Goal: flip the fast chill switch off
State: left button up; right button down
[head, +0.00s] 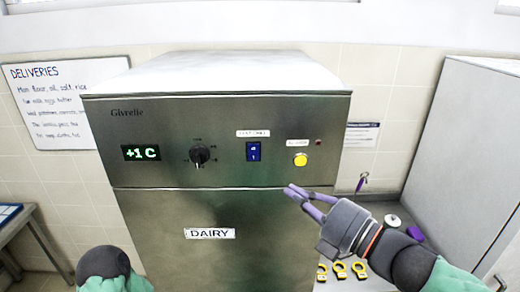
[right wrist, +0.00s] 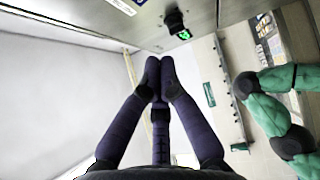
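The fast chill switch (head: 253,151) is a blue rocker on the steel front of the dairy fridge (head: 240,210), below a small white label (head: 253,133). Its blue face also shows at the top edge of the right wrist view (right wrist: 123,7). Which way the rocker is tipped is too small to tell. My right gripper (head: 290,190) is below and right of the switch, apart from it, in front of the panel. Its fingertips meet in the right wrist view (right wrist: 160,68), with nothing between them. My left gripper is out of view; part of my left arm shows.
A yellow button (head: 301,159) is right of the switch, just above my right gripper. A black knob (head: 200,155) and a green +1 C display (head: 141,153) are to the left. A grey cabinet (head: 460,150) stands at the right. Yellow tags (head: 340,270) lie below my right arm.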

jog(key=shift+s+r, duration=0.15)
jog(key=shift+r, duration=0.15)
jog(key=p, duration=0.3)
send_near(253, 153)
jog(key=shift+s+a+r+x, duration=0.1)
jog(key=shift+s+a+x, duration=0.05)
jog(key=shift+x, duration=0.95)
jog(key=shift+s+a+r+x, duration=0.1)
jog(key=shift+s+a+x, duration=0.05)
jog(key=shift+x, duration=0.9)
jog(key=shift+s+a+r+x, duration=0.1)
jog(key=shift+s+a+x, duration=0.05)
jog(key=shift+x, duration=0.95)
